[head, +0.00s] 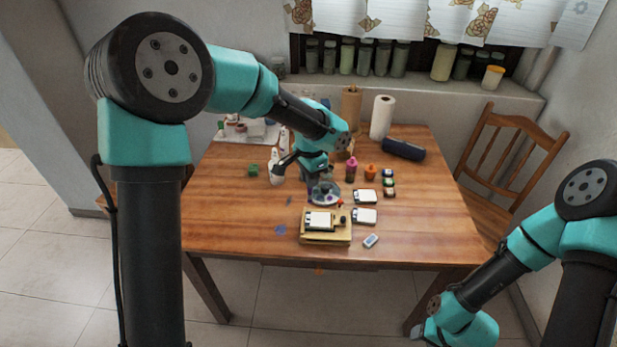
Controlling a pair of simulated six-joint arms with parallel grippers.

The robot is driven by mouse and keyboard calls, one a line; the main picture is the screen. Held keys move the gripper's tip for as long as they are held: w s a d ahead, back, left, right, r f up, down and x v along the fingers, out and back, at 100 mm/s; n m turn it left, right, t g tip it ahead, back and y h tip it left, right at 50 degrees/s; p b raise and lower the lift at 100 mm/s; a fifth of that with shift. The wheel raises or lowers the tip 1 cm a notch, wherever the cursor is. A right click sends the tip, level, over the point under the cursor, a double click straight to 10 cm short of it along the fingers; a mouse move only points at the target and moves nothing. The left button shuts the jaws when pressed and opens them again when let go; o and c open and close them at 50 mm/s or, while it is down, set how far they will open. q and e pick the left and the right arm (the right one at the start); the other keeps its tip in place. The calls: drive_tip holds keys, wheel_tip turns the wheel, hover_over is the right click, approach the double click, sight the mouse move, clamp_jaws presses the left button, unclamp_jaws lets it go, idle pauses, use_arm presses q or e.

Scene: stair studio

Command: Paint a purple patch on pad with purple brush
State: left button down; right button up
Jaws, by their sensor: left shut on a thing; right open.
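A white pad (320,219) lies on a small wooden board (327,239) near the front middle of the table. My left gripper (312,178) is over a round grey palette (326,199) just behind the board. It is shut on a thin thing that looks like the purple brush (311,191), pointing down at the palette. The brush is small and mostly hidden; I cannot tell whether its tip touches the palette. No purple mark is discernible on the pad at this size. My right gripper (420,332) is open, low at the bottom edge, away from the table.
Two more white pads (364,215) lie right of the board, near an eraser-like block (370,240). Small jars (388,183), a pink bottle (351,170) and an orange bottle (370,172) stand behind. A paper roll (382,117) is at the back. The table's left front is mostly clear.

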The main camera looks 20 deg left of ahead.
use_arm(q)
drive_tip(key=shift+f, duration=0.1)
drive_tip(key=shift+f, duration=3.5)
drive_tip(key=shift+d+f, duration=0.1)
drive_tip(key=shift+f, duration=0.3)
drive_tip(key=shift+w+d, duration=0.7)
drive_tip(key=shift+d, duration=2.3)
drive_tip(key=shift+s+a, duration=0.2)
drive_tip(key=shift+a, duration=0.75)
drive_tip(key=shift+s+a, duration=0.2)
drive_tip(key=shift+a, duration=0.7)
drive_tip(key=shift+s+a, duration=0.2)
drive_tip(key=shift+a, duration=0.75)
drive_tip(key=shift+w+d, duration=1.1)
drive_tip(key=shift+d, duration=1.7)
wheel_tip(320, 180, up, 8)
hover_over(310, 193)
drive_tip(key=w, duration=0.2)
drive_tip(key=shift+s+a, duration=0.1)
drive_tip(key=shift+a, duration=0.15)
